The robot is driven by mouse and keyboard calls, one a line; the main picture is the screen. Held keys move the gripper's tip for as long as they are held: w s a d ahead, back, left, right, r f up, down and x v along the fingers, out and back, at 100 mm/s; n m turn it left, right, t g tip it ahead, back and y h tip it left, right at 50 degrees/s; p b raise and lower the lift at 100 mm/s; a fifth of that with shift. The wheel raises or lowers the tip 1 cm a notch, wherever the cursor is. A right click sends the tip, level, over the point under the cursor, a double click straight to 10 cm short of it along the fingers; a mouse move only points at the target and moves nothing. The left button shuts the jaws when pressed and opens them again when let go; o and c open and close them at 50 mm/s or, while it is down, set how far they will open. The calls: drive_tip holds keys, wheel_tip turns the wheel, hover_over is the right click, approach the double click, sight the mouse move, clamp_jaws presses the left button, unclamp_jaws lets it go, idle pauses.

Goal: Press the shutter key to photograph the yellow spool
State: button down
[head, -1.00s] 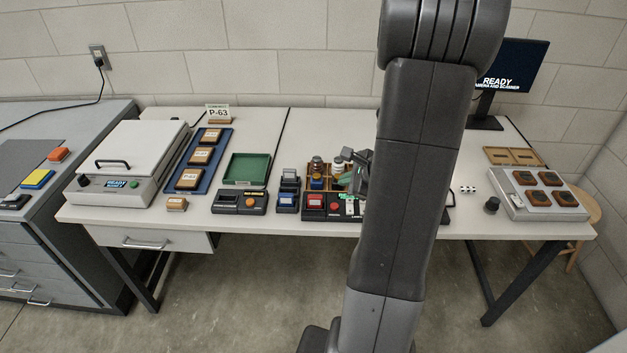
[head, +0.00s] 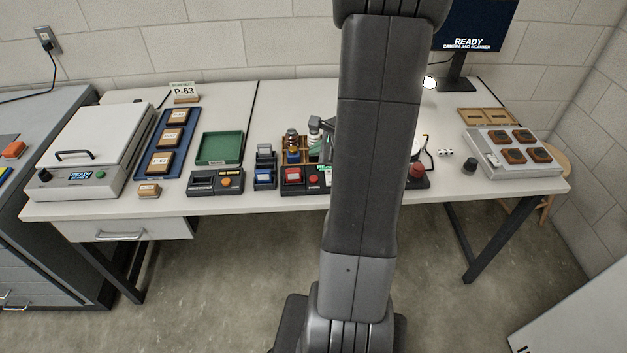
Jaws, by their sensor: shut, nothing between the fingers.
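The dark arm stands across the middle of the view. My gripper (head: 326,148) shows only in part at the arm's left edge, above the back of a black control box; its fingers look closed and empty. Beside it, small coloured spools stand in a wooden tray; a yellowish one (head: 292,146) is among them, too small to tell surely. The black box (head: 305,188) in front has a red key (head: 293,175) and a green-and-white panel. A round red button (head: 416,170) stands right of the arm. Which one is the shutter key cannot be read. The monitor (head: 474,28) reads "READY, CAMERA AND SCANNER".
Left on the table (head: 80,211) are a white scanner (head: 95,140), a blue tray (head: 147,166) of labelled blocks, an empty green tray (head: 219,133) and a box with an orange button (head: 226,182). A grey panel with brown pads (head: 508,165) is at right. The arm hides the table's middle.

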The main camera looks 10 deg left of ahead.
sight(317, 180)
wheel_tip(317, 180, down, 7)
drive_tip(key=b, duration=0.6)
drive_tip(key=shift+f, duration=0.15)
idle(1.6)
drive_tip(key=shift+f+b, duration=0.4)
drive_tip(key=shift+f+b, duration=0.45)
idle(0.6)
drive_tip(key=shift+r, duration=0.1)
drive_tip(key=shift+r+p, duration=0.75)
wheel_tip(317, 180, up, 5)
drive_tip(key=p, duration=0.4)
drive_tip(key=shift+r, duration=0.1)
